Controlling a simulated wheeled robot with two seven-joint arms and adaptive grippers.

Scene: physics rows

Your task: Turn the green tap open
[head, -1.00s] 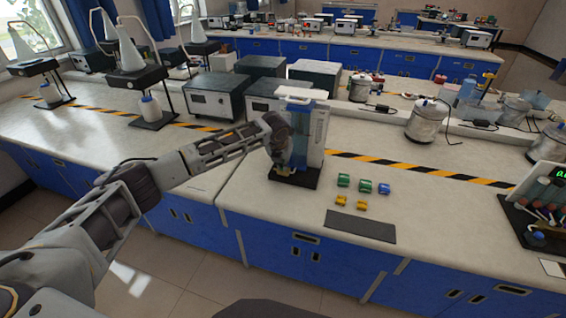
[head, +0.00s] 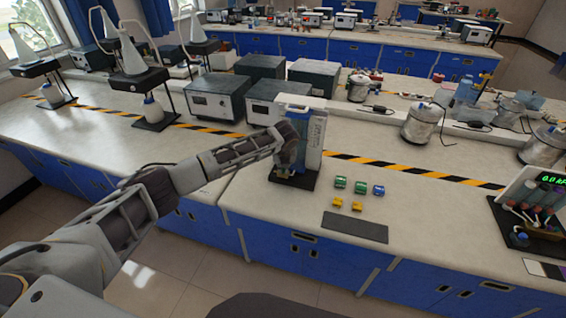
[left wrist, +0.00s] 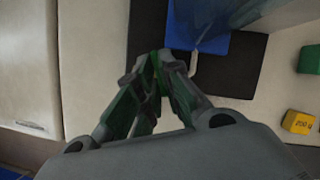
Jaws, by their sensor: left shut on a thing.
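My left gripper (left wrist: 157,62) is shut, with a narrow strip of green between its fingertips in the left wrist view. This is likely the green tap (left wrist: 158,60), but the fingers hide most of it and I cannot tell how it is turned. In the head view the left gripper (head: 288,158) is at the front left of a blue and white upright apparatus (head: 317,130). The apparatus stands on a black base (head: 305,181). Its blue part (left wrist: 202,25) and a pale spout (left wrist: 194,62) show beside the fingers in the left wrist view. My right gripper is out of view.
Small green, blue and yellow blocks (head: 359,187) lie right of the apparatus. A dark mat (head: 355,227) lies near the bench's front edge. Grey boxes (head: 217,97) stand behind on the left. A rack with a display (head: 535,205) stands at far right.

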